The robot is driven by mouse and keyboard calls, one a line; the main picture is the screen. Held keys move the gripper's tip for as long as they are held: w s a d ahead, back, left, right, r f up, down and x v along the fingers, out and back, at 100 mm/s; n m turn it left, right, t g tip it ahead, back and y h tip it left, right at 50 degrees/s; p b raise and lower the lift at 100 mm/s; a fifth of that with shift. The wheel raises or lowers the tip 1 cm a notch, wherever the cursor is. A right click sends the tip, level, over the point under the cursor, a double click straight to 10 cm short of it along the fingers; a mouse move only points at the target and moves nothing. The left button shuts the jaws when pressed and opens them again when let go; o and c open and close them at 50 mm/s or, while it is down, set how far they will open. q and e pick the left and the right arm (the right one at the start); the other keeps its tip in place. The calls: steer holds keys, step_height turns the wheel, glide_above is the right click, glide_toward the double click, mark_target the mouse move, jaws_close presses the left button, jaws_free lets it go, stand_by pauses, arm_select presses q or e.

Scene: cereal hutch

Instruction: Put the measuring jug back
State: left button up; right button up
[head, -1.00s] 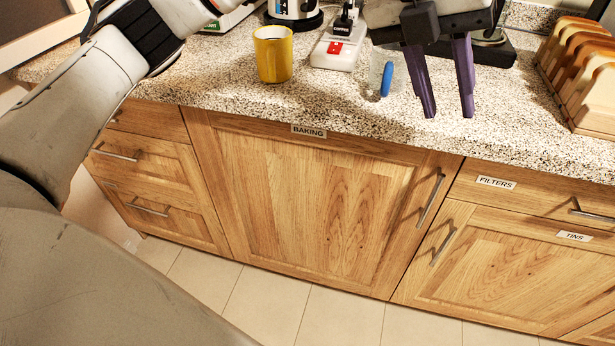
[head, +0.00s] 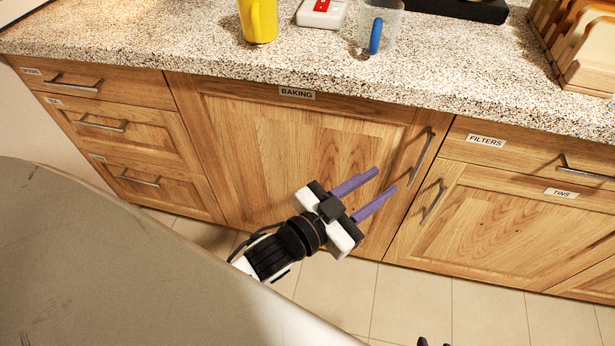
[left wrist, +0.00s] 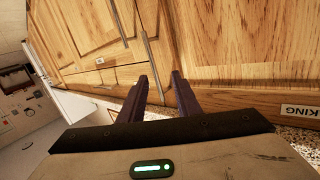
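The clear measuring jug (head: 391,30) with a blue handle stands upright on the speckled counter at the top of the head view. The cupboard door labelled BAKING (head: 300,150) is closed, with a vertical bar handle (head: 421,160) near its right edge. My left gripper (head: 385,180) is in front of this door, below the counter, its purple fingers apart and empty, pointing toward the handle. In the left wrist view the open fingers (left wrist: 161,84) show against the wooden doors, with a bar handle beyond them. Dark purple tips of my right gripper (head: 432,342) barely show at the bottom edge.
A yellow mug (head: 259,20) and a white scale-like device (head: 322,12) stand left of the jug. A wooden rack (head: 580,50) is at the right. Drawers (head: 100,125) are left of the door; the FILTERS drawer (head: 515,160) is right. All are closed.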

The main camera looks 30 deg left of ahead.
arm_select(q)
steer(key=s+a+f+n+g+y, duration=0.1)
steer(key=s+a+f+g, duration=0.2)
steer(key=s+f, duration=0.5)
steer(key=s+a+f+n+g+y, duration=0.2)
steer(key=s+a+f+g, duration=0.1)
steer(key=s+f, duration=0.6)
steer(key=shift+a+f+g+y, duration=0.2)
steer(key=shift+f+g+y, duration=0.1)
steer(key=shift+f+g, duration=0.15)
